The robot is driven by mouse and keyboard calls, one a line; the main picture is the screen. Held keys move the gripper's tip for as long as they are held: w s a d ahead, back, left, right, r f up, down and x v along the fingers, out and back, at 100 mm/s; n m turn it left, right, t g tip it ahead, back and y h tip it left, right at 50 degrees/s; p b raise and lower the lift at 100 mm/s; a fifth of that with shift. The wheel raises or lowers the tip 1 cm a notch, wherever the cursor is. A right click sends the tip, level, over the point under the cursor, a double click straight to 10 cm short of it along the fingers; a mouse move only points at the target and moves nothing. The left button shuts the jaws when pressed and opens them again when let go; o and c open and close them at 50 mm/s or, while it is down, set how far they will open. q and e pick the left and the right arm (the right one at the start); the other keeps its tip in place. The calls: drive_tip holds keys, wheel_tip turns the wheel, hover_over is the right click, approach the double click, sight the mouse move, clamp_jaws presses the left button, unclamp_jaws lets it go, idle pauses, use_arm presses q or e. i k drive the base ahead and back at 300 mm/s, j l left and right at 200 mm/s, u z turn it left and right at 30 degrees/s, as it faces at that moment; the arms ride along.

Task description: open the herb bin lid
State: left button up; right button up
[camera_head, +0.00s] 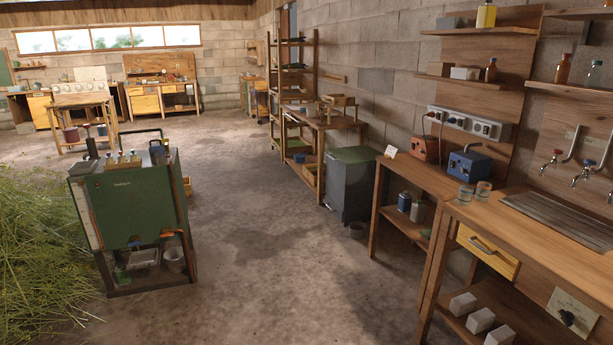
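A dark grey bin (347,188) stands on the floor right of the middle, against the block wall. Its green lid (355,154) lies flat on top and looks shut. It is the only lidded bin I can make out, and I cannot read a label on it. Neither of my grippers shows in the head view.
A green machine (138,215) on a dark frame stands at the left, beside a heap of cut herbs (35,250). A wooden bench (470,225) runs along the right, with a drawer and sink. The concrete floor (270,260) between them is clear.

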sight(358, 155)
drive_tip(key=i, duration=4.8)
drive_tip(key=i+l+u, duration=0.1)
drive_tip(key=i+u, duration=0.15)
drive_tip(key=i, duration=0.35)
drive_tip(key=i+l+u, duration=0.25)
drive_tip(key=i, duration=0.3)
